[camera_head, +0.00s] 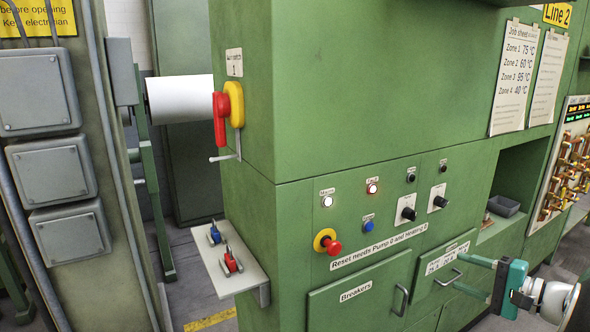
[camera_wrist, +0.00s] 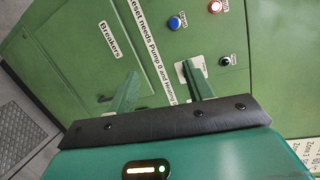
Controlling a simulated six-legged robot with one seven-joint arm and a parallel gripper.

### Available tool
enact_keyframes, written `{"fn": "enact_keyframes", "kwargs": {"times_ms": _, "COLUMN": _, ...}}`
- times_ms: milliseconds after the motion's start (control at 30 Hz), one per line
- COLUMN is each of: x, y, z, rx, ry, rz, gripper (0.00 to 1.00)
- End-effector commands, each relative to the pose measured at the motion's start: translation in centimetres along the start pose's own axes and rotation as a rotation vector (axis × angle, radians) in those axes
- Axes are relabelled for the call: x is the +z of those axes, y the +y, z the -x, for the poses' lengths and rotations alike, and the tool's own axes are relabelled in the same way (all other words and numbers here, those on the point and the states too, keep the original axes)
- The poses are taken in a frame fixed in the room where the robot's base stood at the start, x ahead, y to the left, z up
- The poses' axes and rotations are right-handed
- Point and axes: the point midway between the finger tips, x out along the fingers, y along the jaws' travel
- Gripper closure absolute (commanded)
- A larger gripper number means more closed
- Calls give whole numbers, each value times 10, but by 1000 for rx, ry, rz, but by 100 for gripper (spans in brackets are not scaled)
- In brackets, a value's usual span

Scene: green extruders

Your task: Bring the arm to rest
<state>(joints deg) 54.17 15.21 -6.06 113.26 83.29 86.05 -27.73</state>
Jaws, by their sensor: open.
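My gripper (camera_head: 462,274) is at the lower right of the head view, in front of the green cabinet's lower drawer fronts. Its two green fingers point left and stand apart, with nothing between them. In the wrist view the fingers of my gripper (camera_wrist: 160,72) are spread toward the green panel, and the gap between them is empty. Part of my white arm shows behind the gripper at the right edge of the head view.
The green cabinet carries a red emergency button (camera_head: 333,246), a blue button (camera_head: 368,226), black knobs (camera_head: 408,212) and a breakers door (camera_head: 352,295). A red-yellow main switch (camera_head: 229,105) sits higher up. A small shelf (camera_head: 212,266) holds red and blue items. Grey floor shows at lower left.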

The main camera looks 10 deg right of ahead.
Motion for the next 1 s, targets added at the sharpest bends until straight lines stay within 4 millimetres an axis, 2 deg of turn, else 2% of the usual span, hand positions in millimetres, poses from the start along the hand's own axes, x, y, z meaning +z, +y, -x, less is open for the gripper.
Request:
{"fn": "enact_keyframes", "kwargs": {"times_ms": 33, "x": 18, "y": -2, "z": -15, "rx": 44, "ry": -38, "rz": 14, "gripper": 49}}
{"fn": "enact_keyframes", "kwargs": {"times_ms": 167, "x": 70, "y": 2, "z": -46, "rx": 195, "ry": -129, "rz": 56, "gripper": 49}}
{"fn": "enact_keyframes", "kwargs": {"times_ms": 300, "x": 144, "y": 15, "z": -73, "rx": 414, "ry": -237, "rz": 157, "gripper": 49}}
{"fn": "enact_keyframes", "kwargs": {"times_ms": 433, "x": 206, "y": 33, "z": -81, "rx": 615, "ry": -307, "rz": 297, "gripper": 49}}
{"fn": "enact_keyframes", "kwargs": {"times_ms": 600, "x": 267, "y": 55, "z": -72, "rx": 835, "ry": -347, "rz": 539, "gripper": 49}}
{"fn": "enact_keyframes", "kwargs": {"times_ms": 800, "x": 311, "y": 71, "z": -52, "rx": 1000, "ry": -325, "rz": 894, "gripper": 49}}
{"fn": "enact_keyframes", "kwargs": {"times_ms": 1000, "x": 328, "y": 72, "z": -37, "rx": 1047, "ry": -262, "rz": 1192, "gripper": 49}}
